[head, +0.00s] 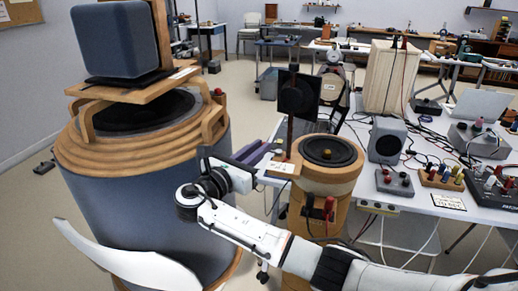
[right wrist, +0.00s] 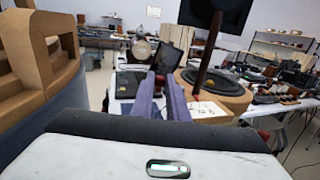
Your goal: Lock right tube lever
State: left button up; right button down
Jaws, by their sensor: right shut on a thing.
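The right tube (head: 328,188) is a wooden cylinder with a dark speaker cone in its top. A dark upright post with a black square plate (head: 298,93) stands at its left edge. My right gripper (head: 268,158) reaches in from the left, close beside the tube's upper rim and a white label (head: 278,168). In the right wrist view, its two purple fingers (right wrist: 165,88) point forward, left of the label and post. They are shut on a small part at the tube's side, apparently the lever; it is mostly hidden between the fingertips. My left gripper is out of view.
A large blue-grey drum with a wooden ringed top (head: 150,150) stands close on the left, bearing a grey box speaker (head: 117,40). A white table (head: 420,205) with a small speaker (head: 387,140), electronics and cables lies right of the tube. Cables hang in front of the tube.

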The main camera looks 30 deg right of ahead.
jog(key=shift+w+d, duration=0.1)
dwell(0.4)
jog(key=c, duration=1.7)
grip_release()
jog(key=v, duration=1)
jog(key=shift+b, duration=0.3)
